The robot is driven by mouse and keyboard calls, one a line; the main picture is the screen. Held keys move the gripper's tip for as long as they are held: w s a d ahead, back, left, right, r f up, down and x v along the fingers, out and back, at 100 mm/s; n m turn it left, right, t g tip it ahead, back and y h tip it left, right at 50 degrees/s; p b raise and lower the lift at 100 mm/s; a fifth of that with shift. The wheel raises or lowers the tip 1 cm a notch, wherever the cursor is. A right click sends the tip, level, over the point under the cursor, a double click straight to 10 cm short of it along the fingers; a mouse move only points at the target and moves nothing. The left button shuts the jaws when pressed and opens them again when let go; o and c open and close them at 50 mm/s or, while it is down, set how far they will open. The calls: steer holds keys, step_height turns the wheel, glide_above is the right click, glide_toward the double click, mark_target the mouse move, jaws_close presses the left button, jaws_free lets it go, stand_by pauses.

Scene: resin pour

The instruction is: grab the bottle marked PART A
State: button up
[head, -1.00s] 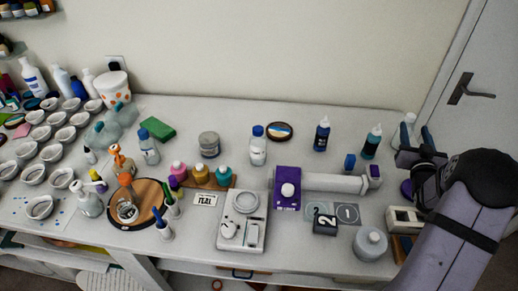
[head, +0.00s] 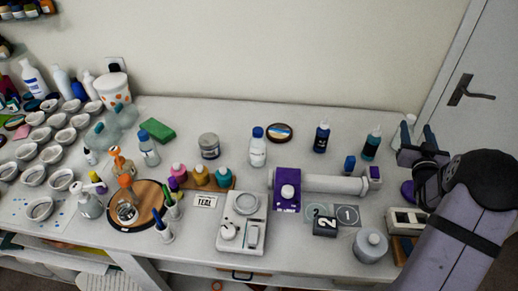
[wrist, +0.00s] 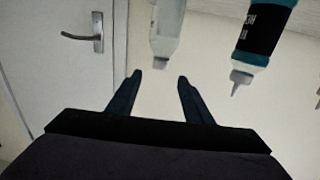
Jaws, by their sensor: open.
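No label reading PART A is legible in either view. A clear bottle with a blue cap (head: 258,150) stands upright at mid-table, and a similar one (head: 149,152) stands further left. A dark blue bottle (head: 321,139) and a dark teal bottle (head: 371,146) stand at the back right. My gripper (head: 418,145) is at the right end of the table, open and empty. In the wrist view its fingers (wrist: 160,76) are apart, below the nozzle of a pale bottle (wrist: 166,35). A teal bottle with a dark label (wrist: 257,38) is to the right there; its writing is unclear.
A purple device with a grey cylinder (head: 325,183) lies in front of the dark bottles. A scale (head: 242,238), a grey jar (head: 370,247) and a wooden round board (head: 152,197) are nearer the front. Several white cups fill the left. A door (wrist: 55,70) is beyond.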

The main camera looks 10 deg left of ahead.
step_height(320, 180, up, 6)
steer(key=n+g+y+p, duration=0.4)
steer(key=y+p, duration=0.2)
glide_above(256, 134)
steer(key=s, duration=0.2)
steer(key=shift+h, duration=0.3)
steer(key=f, duration=0.4)
steer(key=shift+w+d+f, duration=0.1)
steer(key=shift+d+f, duration=0.15)
steer(key=shift+f, duration=0.65)
steer(key=shift+x, duration=1.1)
steer(key=shift+d+p+x, duration=0.15)
steer(key=shift+p+x, duration=0.55)
steer(key=shift+x, duration=0.15)
steer(key=shift+d+p+x, duration=0.15)
steer(key=shift+p+x, duration=0.5)
steer(key=shift+x, duration=1.1)
